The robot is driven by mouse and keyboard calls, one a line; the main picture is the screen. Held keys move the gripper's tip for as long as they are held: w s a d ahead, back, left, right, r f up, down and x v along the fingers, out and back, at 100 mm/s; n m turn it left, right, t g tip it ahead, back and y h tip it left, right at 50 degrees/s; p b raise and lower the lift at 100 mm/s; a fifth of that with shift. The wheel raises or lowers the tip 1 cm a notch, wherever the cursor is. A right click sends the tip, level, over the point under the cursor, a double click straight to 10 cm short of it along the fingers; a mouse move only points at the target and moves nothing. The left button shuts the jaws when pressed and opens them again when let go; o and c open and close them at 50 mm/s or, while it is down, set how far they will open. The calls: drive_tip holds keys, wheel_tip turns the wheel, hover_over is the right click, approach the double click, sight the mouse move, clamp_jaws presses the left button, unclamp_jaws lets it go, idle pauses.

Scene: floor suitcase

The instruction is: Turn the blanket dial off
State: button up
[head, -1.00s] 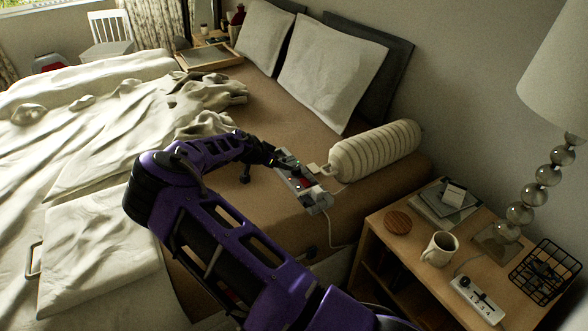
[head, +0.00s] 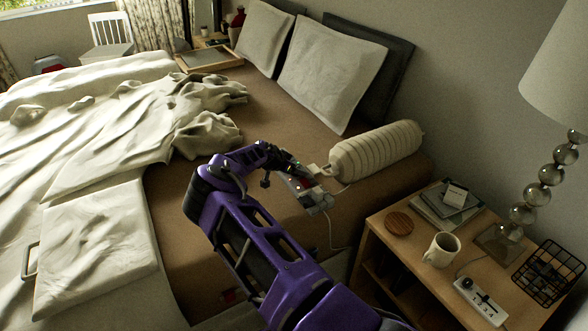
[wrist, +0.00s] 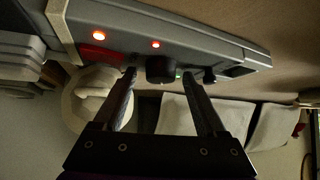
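A long grey control panel (head: 314,199) lies at the edge of the bed, partly hidden by my arm in the head view. In the wrist view the panel (wrist: 225,58) crosses the top, with two lit red-orange lights and a dark red patch on its left part. A black dial-like knob (wrist: 160,69) sits near its middle, with a small green light beside it. My gripper (wrist: 160,76) is open and empty, its two fingertips on either side of this knob. I cannot tell whether they touch it. A second dark knob (wrist: 209,76) is just right of the right finger.
A striped bolster (head: 376,151) lies behind the panel. A nightstand (head: 405,259) at the right holds a mug (head: 441,249), a lamp (head: 530,198), a wire basket (head: 546,273) and a white numbered control (head: 480,301). Rumpled bedding (head: 95,135) covers the left of the bed.

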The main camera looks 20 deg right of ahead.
clamp_jaws()
drive_tip(key=shift+n, duration=0.3)
drive_tip(key=shift+s+d+r+n+t+y+p, duration=0.1)
drive_tip(key=shift+n+t+y+p, duration=0.3)
drive_tip(key=shift+n+p, duration=0.15)
drive_tip(key=shift+s+d+r+n+t+y+p, duration=0.1)
drive_tip(key=shift+n+t+y+p, duration=0.3)
drive_tip(key=shift+n, duration=0.25)
drive_tip(key=n+t+y, duration=0.1)
drive_tip(key=n, duration=0.1)
drive_tip(key=shift+d+n+y+p, duration=0.15)
drive_tip(key=shift+n+y+p, duration=0.15)
drive_tip(key=shift+p, duration=0.05)
drive_tip(key=n+t+y, duration=0.1)
drive_tip(key=n+y, duration=0.1)
drive_tip(key=shift+d+f+n, duration=0.1)
drive_tip(key=shift+d+n, duration=0.05)
drive_tip(key=shift+n, duration=0.15)
drive_tip(key=shift+n+y+b, duration=0.75)
drive_tip(key=shift+n+y, duration=0.55)
drive_tip(key=shift+n, duration=0.5)
drive_tip(key=shift+f, duration=0.1)
